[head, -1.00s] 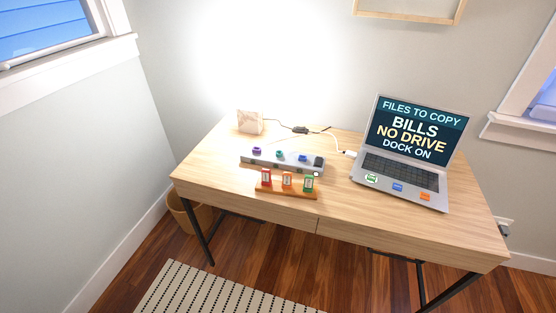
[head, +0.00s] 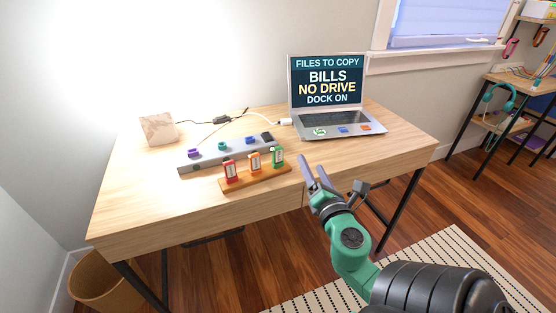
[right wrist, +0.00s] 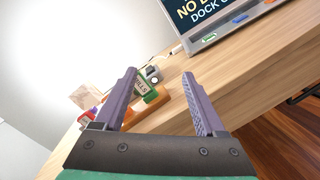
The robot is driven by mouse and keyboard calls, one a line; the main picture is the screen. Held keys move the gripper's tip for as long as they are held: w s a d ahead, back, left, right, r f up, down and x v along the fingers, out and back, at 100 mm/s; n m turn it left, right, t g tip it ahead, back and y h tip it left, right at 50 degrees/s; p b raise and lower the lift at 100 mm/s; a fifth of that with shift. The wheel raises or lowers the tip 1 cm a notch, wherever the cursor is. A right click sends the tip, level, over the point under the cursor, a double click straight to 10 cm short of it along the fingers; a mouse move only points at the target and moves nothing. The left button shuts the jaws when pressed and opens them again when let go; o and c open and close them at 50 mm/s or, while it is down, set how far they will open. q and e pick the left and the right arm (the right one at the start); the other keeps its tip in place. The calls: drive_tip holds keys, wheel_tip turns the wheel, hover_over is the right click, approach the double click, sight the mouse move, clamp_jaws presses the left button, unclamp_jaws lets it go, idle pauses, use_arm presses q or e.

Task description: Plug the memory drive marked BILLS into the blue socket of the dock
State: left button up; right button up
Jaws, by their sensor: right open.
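Three memory drives stand upright in a wooden holder (head: 258,178): a red drive (head: 231,171), an orange drive (head: 254,163) and a green drive (head: 277,157). Their white labels are too small to read surely. Behind them lies the grey dock (head: 207,160), with a purple socket (head: 193,153), a teal socket (head: 222,146) and a blue socket (head: 250,140), all apparently empty. My right gripper (head: 314,172) is open and empty, right of the holder by the desk's front edge. In the right wrist view the green drive (right wrist: 143,88) shows between the fingers, farther off. My left gripper is not in view.
The laptop (head: 327,95) on the desk reads "FILES TO COPY, BILLS, NO DRIVE, DOCK ON". A cable runs behind the dock, near a beige block (head: 158,129). The desk's front left (head: 140,205) is clear. A basket (head: 104,282) stands on the floor.

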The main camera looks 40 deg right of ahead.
sight(278, 152)
drive_tip(key=w+n+y+p, duration=0.1)
drive_tip(key=w+n, duration=0.1)
drive_tip(key=n, duration=0.1)
drive_tip(key=w+a+n+t+y+p, duration=0.1)
drive_tip(key=w+n+y, duration=0.1)
drive_tip(key=n, duration=0.2)
drive_tip(key=w+a+f+n+y+p, duration=0.1)
drive_tip(key=w+n, duration=0.2)
drive_tip(key=shift+a+n+y+p, duration=0.2)
drive_tip(key=shift+n+y+p, duration=0.1)
drive_tip(key=shift+n+p, duration=0.1)
drive_tip(key=p+x, duration=0.1)
drive_tip(key=x, duration=0.7)
drive_tip(key=shift+w+d, duration=0.1)
drive_tip(key=shift+d, duration=0.05)
drive_tip(key=shift+w+f, duration=0.15)
drive_tip(key=shift+w, duration=0.15)
drive_tip(key=shift+s, duration=0.1)
clamp_jaws()
